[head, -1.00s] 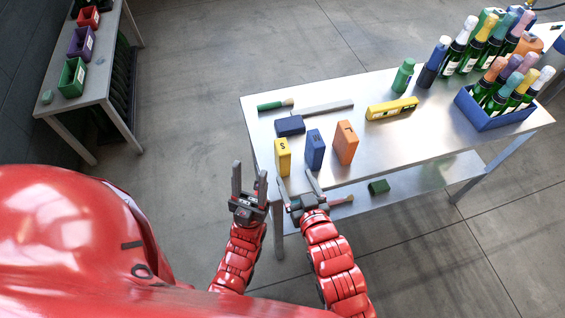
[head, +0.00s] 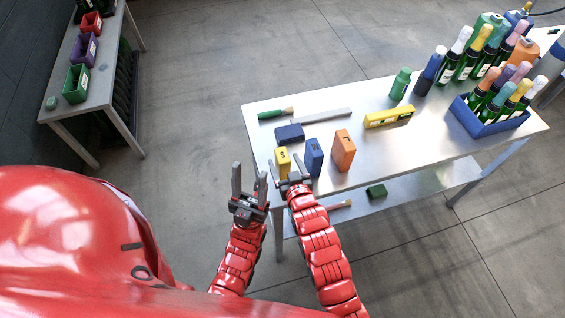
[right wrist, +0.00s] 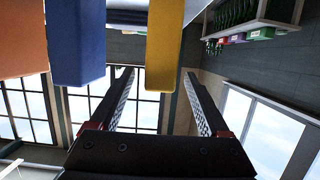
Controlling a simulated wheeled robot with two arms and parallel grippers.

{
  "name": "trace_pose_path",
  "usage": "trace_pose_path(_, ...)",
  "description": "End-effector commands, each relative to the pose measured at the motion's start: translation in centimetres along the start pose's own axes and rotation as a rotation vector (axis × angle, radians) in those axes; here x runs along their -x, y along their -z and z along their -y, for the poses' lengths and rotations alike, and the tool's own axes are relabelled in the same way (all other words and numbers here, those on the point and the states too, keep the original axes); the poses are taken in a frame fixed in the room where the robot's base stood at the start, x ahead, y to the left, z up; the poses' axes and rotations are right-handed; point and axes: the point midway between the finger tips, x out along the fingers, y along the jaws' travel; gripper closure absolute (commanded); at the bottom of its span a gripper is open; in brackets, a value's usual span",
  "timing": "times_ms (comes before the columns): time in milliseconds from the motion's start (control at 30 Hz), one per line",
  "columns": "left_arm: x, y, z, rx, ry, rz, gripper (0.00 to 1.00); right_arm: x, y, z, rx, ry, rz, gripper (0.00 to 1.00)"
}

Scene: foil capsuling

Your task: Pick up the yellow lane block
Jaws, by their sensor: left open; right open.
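The yellow lane block (head: 283,161) stands upright near the table's front left corner, with a dark mark on its face. My right gripper (head: 284,168) is open, with a finger to either side of the block in the head view. In the right wrist view the yellow block (right wrist: 165,45) shows between the open fingers (right wrist: 157,74), closer to the right-hand one. Whether a finger touches it cannot be told. My left gripper (head: 249,182) is open and empty, left of the table's front edge.
A blue block (head: 314,157) stands close right of the yellow one, then an orange block (head: 343,150). A yellow level-like bar (head: 389,116), a bottle crate (head: 488,124) and several bottles are farther right.

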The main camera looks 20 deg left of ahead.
Motion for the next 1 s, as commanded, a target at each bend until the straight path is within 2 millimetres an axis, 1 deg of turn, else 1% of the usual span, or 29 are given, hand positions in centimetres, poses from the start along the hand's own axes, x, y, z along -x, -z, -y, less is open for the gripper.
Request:
trace_pose_path(33,-0.9,0.1,0.1,0.0,0.0,0.0,0.5,-0.5,0.5,-0.1,0.0,-0.001,0.003,0.2)
trace_pose_path(100,-1.1,0.2,0.1,0.0,0.0,0.0,0.5,-1.4,0.6,-0.1,0.0,0.0,-0.002,0.2)
trace_pose_path(200,-1.4,0.2,0.1,0.0,0.0,0.0,0.5,-2.3,0.3,-0.1,0.0,-0.001,0.001,0.2)
trace_pose_path(300,-1.4,0.2,0.1,0.0,0.0,0.0,0.5,-2.7,0.2,-0.1,0.0,0.0,0.0,0.2)
trace_pose_path(467,-1.4,0.2,0.1,0.0,0.0,0.0,0.5,-2.7,0.1,0.0,0.0,0.0,-0.001,0.2)
trace_pose_path(500,-1.4,0.2,0.1,0.0,0.0,0.0,0.5,-2.7,0.1,0.0,0.0,0.0,-0.001,0.24)
trace_pose_path(567,-1.4,0.2,0.1,0.0,0.0,0.0,0.5,-2.7,0.1,0.0,0.0,0.0,-0.001,0.34)
trace_pose_path(600,-1.4,0.2,0.1,0.0,0.0,0.0,0.5,-2.7,0.1,0.0,0.0,0.0,-0.001,0.42)
trace_pose_path(767,-1.4,0.2,0.1,0.0,0.0,0.0,0.5,-2.7,0.1,0.0,0.0,0.0,-0.001,0.7)
trace_pose_path(900,-1.4,0.2,0.1,0.0,0.0,0.0,0.5,-2.7,0.1,0.0,0.0,0.0,-0.001,0.96)
trace_pose_path(933,-1.4,0.2,0.1,0.0,0.0,0.0,0.5,-2.7,0.1,0.0,0.0,0.0,-0.001,1.0)
trace_pose_path(1000,-1.4,0.2,0.1,0.0,0.0,0.0,0.5,-2.7,0.1,0.0,0.0,0.0,-0.001,1.0)
